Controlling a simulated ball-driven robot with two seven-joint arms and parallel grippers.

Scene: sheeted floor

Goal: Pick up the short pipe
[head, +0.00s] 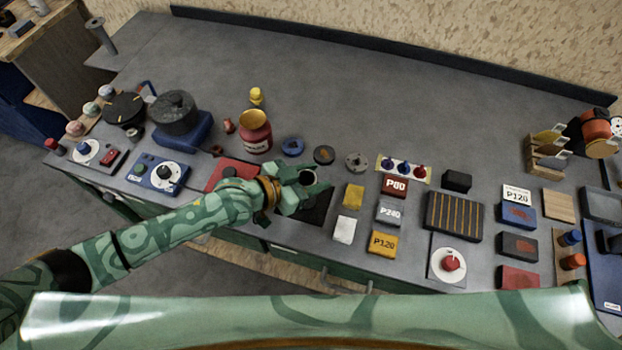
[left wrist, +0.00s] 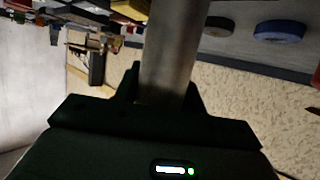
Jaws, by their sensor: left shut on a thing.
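The short pipe (head: 307,178) is a grey metal tube, and its open round end shows between the fingers of my left gripper (head: 303,190) in the head view. In the left wrist view the pipe (left wrist: 172,50) is a smooth grey cylinder standing between the two dark fingers of the left gripper (left wrist: 165,88). The left gripper is shut on it. In the head view the gripper is over a dark square pad (head: 318,207) near the bench's front edge, and whether the pipe touches the pad is hidden. My right gripper is not in view.
Several sanding blocks, including a yellow one (head: 354,196), lie to the right. The bench's back is clear.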

